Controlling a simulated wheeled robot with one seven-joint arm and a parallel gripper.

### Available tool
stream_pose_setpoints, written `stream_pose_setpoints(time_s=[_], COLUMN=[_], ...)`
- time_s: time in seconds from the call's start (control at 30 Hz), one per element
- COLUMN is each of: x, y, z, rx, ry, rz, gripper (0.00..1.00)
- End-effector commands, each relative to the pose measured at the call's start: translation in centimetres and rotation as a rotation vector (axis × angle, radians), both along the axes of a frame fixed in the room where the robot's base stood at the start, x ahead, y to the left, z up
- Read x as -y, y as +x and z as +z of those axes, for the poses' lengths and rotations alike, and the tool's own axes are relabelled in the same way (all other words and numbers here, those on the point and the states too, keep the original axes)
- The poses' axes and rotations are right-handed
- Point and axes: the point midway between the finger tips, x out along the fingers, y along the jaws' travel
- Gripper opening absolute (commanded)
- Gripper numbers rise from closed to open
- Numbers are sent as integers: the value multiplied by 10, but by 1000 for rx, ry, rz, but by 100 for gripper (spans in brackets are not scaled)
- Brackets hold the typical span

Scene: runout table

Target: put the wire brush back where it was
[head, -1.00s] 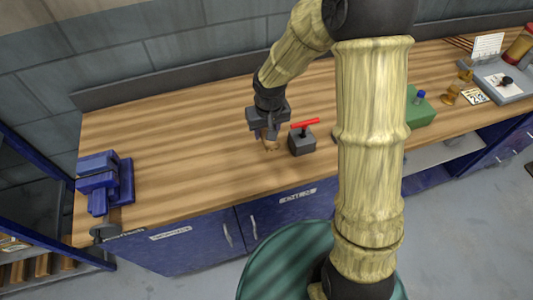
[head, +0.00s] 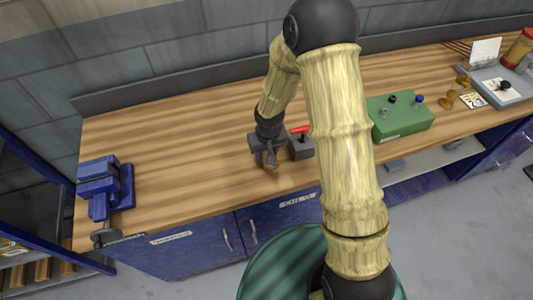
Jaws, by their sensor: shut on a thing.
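My gripper (head: 267,157) is near the middle of the wooden workbench (head: 190,150), towards its front edge, pointing down. It is shut on a small brown thing, which I take to be the wire brush (head: 269,165). Only a little of the brush shows below the fingers; the rest is hidden by my gripper. Whether the brush touches the bench top I cannot tell. The gripper is just left of a grey box with a red handle (head: 301,147).
A blue vise (head: 105,185) stands at the bench's left end. A green box with knobs (head: 402,120) is right of my arm. Brown pieces, a card and a grey tray (head: 505,90) are at the far right. The bench between vise and gripper is clear.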

Motion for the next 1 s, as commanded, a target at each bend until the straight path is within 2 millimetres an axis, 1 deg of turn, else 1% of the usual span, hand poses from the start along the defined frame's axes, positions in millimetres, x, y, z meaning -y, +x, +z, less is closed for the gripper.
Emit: stream_pose_setpoints(time_s=[0.03,0.13,0.37,0.5,0.53,0.63,1.0], x=[-1,0,0,0,0,0,0], y=[-1,0,0,0,0,0,0], z=[-7,-16,-16,-20,-20,-19,-16], rx=[-3,-1,1,1,1,1,1], ry=[-1,-1,0,0,0,0,0], rz=[4,2,1,1,1,1,1], gripper=[19,19,19,19,43,62,62])
